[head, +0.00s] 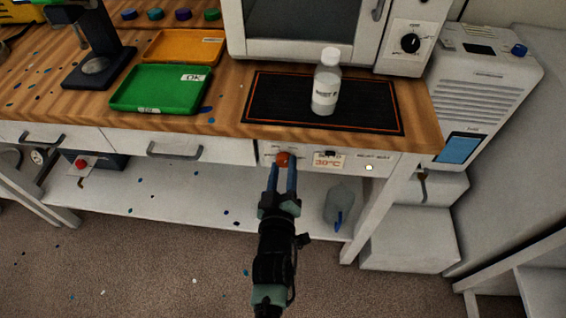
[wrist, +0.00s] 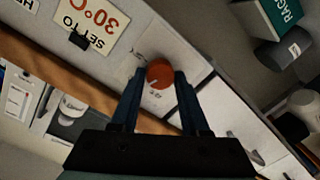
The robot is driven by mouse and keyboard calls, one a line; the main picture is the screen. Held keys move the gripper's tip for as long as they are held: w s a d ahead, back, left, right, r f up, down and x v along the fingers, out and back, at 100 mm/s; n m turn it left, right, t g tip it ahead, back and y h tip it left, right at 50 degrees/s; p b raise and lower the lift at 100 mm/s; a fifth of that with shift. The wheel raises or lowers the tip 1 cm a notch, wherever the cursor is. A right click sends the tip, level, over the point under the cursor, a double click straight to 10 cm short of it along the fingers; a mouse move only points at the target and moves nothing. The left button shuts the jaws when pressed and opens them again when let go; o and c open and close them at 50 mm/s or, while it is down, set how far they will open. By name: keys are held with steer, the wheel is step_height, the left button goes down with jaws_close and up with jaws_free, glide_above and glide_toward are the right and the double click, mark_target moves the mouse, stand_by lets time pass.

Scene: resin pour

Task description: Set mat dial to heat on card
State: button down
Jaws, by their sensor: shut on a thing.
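The orange-red mat dial (head: 283,158) sits on the white panel under the table's front edge. In the wrist view the dial (wrist: 160,74) shows a pale pointer line, but I cannot read its setting. My gripper (head: 282,172) is shut on the dial, one blue finger on each side; the wrist view shows the fingers (wrist: 158,82) too. The black heat mat (head: 265,103) with an orange border lies on the table above.
A white-capped labelled bottle (head: 326,85) stands on the mat. A green tray (head: 160,90) and an orange tray (head: 185,47) lie to its left. An oven (head: 308,25) stands behind. A clear jug (head: 340,203) is on the lower shelf.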

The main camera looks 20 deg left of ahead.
steer(key=shift+m+p, duration=0.45)
steer(key=shift+m, duration=0.15)
steer(key=shift+c, duration=2)
jaws_free()
steer(key=p+v, duration=0.1)
steer(key=v, duration=1.2)
steer(key=shift+m+p, duration=0.3)
steer(key=shift+p, duration=0.1)
